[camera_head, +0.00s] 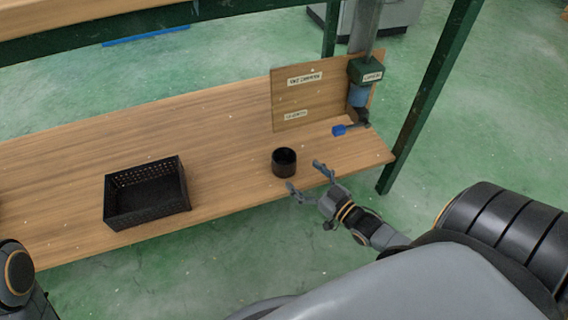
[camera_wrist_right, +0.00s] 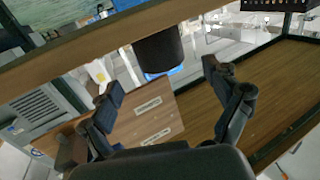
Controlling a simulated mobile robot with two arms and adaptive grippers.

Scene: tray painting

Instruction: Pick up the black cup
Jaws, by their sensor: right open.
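The black cup (camera_head: 284,162) stands upright on the wooden lower shelf (camera_head: 235,165), near its front edge. In the head view my right gripper (camera_head: 304,177) is open, with its fingers spread just right of and in front of the cup. They look apart from the cup. The right wrist view appears upside down. There the cup (camera_wrist_right: 157,50) shows as a dark cylinder beyond the two open fingertips, with nothing between the fingers. My left gripper is out of view; only part of my left arm shows at the lower left.
A black mesh basket (camera_head: 148,192) stands on the shelf to the left. A wooden panel with labels (camera_head: 300,98) and a device with a green box (camera_head: 366,71) stand behind the cup. A blue object (camera_head: 340,130) lies nearby. A green post (camera_head: 428,95) rises at the right.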

